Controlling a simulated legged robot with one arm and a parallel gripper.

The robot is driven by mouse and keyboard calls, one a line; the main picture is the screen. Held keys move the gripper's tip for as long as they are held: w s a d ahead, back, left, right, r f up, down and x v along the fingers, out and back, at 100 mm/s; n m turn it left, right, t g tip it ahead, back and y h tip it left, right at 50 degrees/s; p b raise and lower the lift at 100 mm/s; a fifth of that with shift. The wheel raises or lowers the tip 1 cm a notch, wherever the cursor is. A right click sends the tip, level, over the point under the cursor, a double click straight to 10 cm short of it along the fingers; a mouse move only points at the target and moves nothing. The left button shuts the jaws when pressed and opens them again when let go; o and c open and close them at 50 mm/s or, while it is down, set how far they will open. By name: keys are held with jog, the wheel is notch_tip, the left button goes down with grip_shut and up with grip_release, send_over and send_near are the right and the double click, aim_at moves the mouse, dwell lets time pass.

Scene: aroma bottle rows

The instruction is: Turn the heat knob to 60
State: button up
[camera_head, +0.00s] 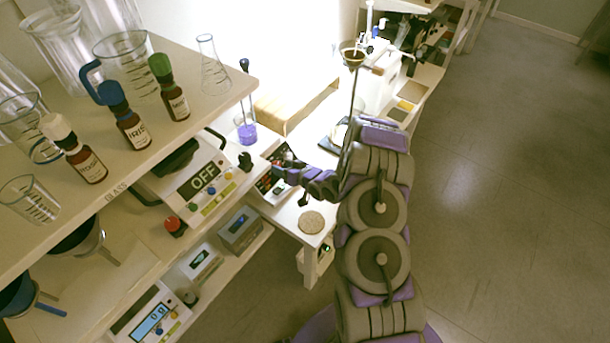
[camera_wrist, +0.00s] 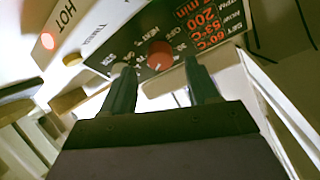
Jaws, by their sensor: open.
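A red round knob (camera_wrist: 160,54) sits on a black panel (camera_wrist: 183,22) marked with dial numbers and HEAT in the wrist view. Red digits (camera_wrist: 206,22) beside it seem to read 60°C, 53°C, 200 and 7 min. My gripper (camera_wrist: 159,66) is open, with one dark finger on either side of the knob, the tips close to the panel. I cannot tell whether the fingers touch the knob. In the head view my gripper (camera_head: 287,176) is at the dark-panelled device (camera_head: 268,184); the knob is not clear there.
A white housing (camera_wrist: 100,28) marked TIMER, with a HOT lamp (camera_wrist: 47,41), is close on the left. A device reading OFF (camera_head: 205,178) stands left of my gripper. Bottles and glassware crowd the upper shelf (camera_head: 130,172). A round cork-coloured disc (camera_head: 311,222) lies nearby. The floor (camera_head: 500,200) right is clear.

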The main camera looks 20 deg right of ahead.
jog(key=p+v, duration=0.2)
jog(key=v, duration=1.2)
jog(key=shift+d, duration=0.2)
jog(key=shift+s, duration=0.1)
jog(key=s+d+r+g+h, duration=0.2)
jog(key=s+r+g+h, duration=0.2)
jog(key=s+r, duration=0.3)
jog(key=s+d+r+g+h, duration=0.25)
jog(key=s+r+g, duration=0.2)
jog(key=r, duration=0.55)
jog(key=s+a+r+g, duration=0.1)
jog(key=s+a+r, duration=0.2)
jog(key=s, duration=0.6)
jog(key=s+a+r+g, duration=0.2)
jog(key=s+a+r, duration=0.2)
jog(key=s, duration=0.5)
jog(key=s+a+r+m+g, duration=0.1)
jog(key=s+a+r, duration=0.3)
jog(key=s, duration=0.5)
jog(key=shift+a+g, duration=0.45)
jog(key=shift+g, duration=0.2)
